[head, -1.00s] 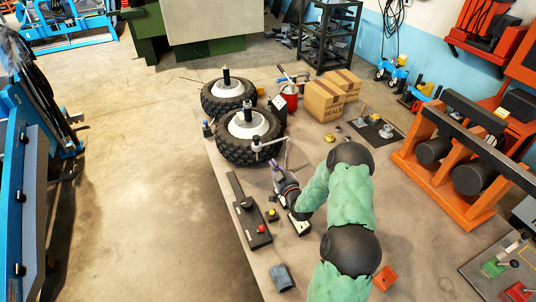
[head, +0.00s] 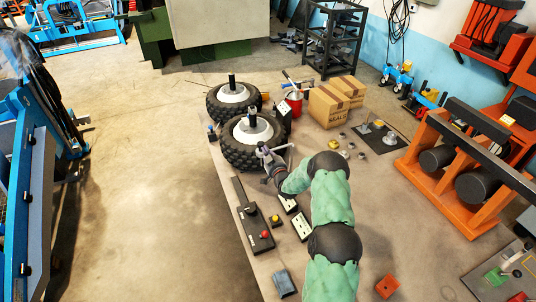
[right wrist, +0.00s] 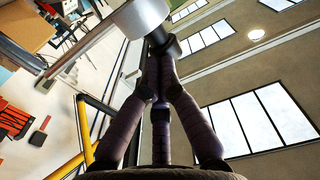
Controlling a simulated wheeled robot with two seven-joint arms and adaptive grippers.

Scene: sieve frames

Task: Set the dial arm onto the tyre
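The near tyre (head: 238,156) lies flat on the bench, with a white hub and a dark upright post. A second tyre (head: 218,108) lies behind it. My right gripper (head: 264,153) is at the near tyre's front right edge. The pale dial arm (head: 280,148) shows beside it as a thin rod. In the right wrist view my right gripper's fingers (right wrist: 160,52) come together at a dark stem under the dial arm's round pale end (right wrist: 143,15). The contact between the dial arm and the tyre is hidden. My left gripper is not in view.
A black bar with a red button (head: 262,237) lies in front of the tyres, beside small gauge boxes (head: 301,226). Cardboard boxes (head: 327,105) and a red can (head: 294,102) stand behind to the right. An orange roller stand (head: 455,180) is at the right.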

